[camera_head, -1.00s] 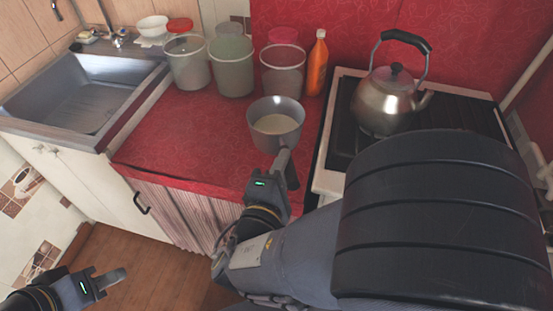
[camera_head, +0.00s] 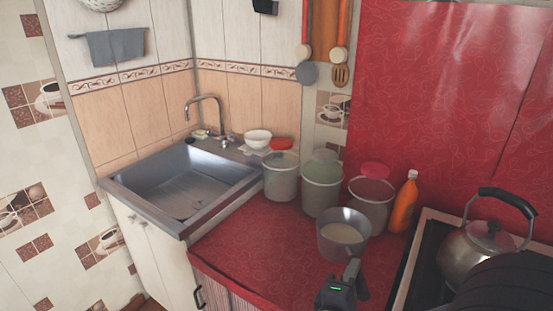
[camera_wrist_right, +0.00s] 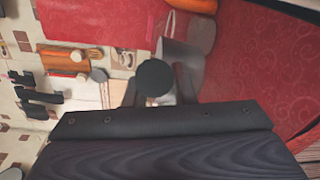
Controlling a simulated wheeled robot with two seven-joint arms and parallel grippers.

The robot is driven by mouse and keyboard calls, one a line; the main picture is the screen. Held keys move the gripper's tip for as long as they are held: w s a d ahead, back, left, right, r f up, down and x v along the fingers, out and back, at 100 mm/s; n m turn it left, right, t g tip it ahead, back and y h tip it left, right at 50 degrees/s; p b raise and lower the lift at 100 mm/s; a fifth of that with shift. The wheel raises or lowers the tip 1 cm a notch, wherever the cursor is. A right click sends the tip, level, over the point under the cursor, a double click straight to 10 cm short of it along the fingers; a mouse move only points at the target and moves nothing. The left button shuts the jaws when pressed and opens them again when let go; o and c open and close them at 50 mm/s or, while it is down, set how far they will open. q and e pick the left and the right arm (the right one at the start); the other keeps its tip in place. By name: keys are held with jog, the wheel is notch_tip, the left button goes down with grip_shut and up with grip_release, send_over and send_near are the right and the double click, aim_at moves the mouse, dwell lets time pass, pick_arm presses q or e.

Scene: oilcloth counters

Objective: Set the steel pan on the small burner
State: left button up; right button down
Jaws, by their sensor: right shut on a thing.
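The steel pan (camera_head: 343,240), a grey pot with pale contents, is over the red counter in front of the right-hand bucket. I cannot tell whether it touches the counter. My right gripper (camera_head: 350,275) is shut on its handle at the near side. In the right wrist view the dark handle end (camera_wrist_right: 155,77) lies between the fingers. The stove (camera_head: 425,285) is at the lower right, with a steel kettle (camera_head: 480,250) on it. I cannot make out the small burner; my arm and the picture edge hide much of the stove. My left gripper is out of view.
Several lidded buckets (camera_head: 321,190) stand behind the pan, with an orange bottle (camera_head: 403,203) at their right, near the stove. A sink (camera_head: 185,185) is at the left, with a white bowl (camera_head: 257,139) behind it. Red counter (camera_head: 255,245) left of the pan is clear.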

aim_at(358, 253)
jog(key=w+d+f+y, duration=0.1)
jog(key=w, duration=0.2)
jog(key=w+d+f+n+t+y+p, duration=0.1)
jog(key=w+d+f, duration=0.1)
jog(key=w, duration=0.1)
jog(key=w+d+f+n+y, duration=0.1)
jog(key=w+f, duration=0.1)
jog(key=w, duration=0.1)
jog(key=shift+w+d+f, duration=0.1)
jog(key=shift+w+d, duration=0.05)
jog(key=shift+w, duration=0.2)
jog(key=shift+w+d+f+n+t+y, duration=0.3)
jog(key=shift+f+y, duration=0.1)
jog(key=shift+y, duration=0.1)
jog(key=shift+a, duration=0.1)
jog(key=shift+r+p, duration=0.15)
jog(key=shift+p, duration=0.15)
